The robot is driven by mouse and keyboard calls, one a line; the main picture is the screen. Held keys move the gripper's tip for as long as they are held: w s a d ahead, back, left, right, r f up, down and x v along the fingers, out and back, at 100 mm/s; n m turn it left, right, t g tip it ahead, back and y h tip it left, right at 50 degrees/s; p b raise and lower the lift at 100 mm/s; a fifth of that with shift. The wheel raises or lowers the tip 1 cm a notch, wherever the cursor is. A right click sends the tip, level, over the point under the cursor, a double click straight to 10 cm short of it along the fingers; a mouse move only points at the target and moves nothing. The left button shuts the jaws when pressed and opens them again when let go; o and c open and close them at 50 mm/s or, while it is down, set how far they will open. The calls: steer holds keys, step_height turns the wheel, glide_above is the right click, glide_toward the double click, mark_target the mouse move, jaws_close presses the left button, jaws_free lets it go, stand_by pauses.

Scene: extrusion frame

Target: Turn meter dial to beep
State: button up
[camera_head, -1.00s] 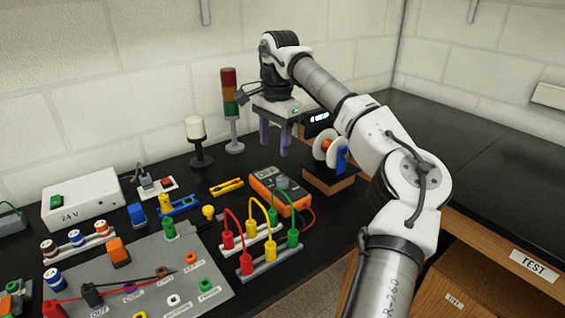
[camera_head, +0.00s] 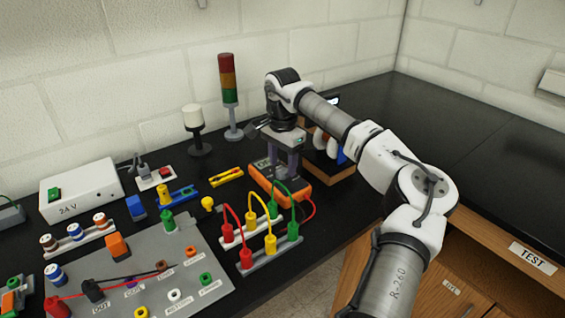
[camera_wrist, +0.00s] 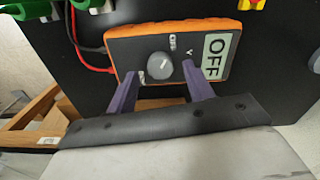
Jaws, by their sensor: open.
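The orange multimeter (camera_head: 291,193) lies on the black bench, partly hidden behind my gripper in the head view. In the wrist view the multimeter (camera_wrist: 121,47) shows its grey dial (camera_wrist: 160,66) and a display (camera_wrist: 219,55) reading OFF. My gripper (camera_head: 283,174) is over the meter. Its purple fingers also show in the wrist view (camera_wrist: 160,85), spread apart on either side of the dial. The gripper is open and holds nothing. I cannot tell how far above the face the fingertips are.
Red, yellow and green leads on plug racks (camera_head: 274,252) stand just in front of the meter. A signal tower (camera_head: 229,92) and a white-topped lamp (camera_head: 194,125) stand behind left. A 24 V box (camera_head: 80,189) sits at left. The bench at right is clear.

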steer(key=shift+f, duration=0.85)
steer(key=shift+c, duration=0.4)
steer(key=c, duration=0.9)
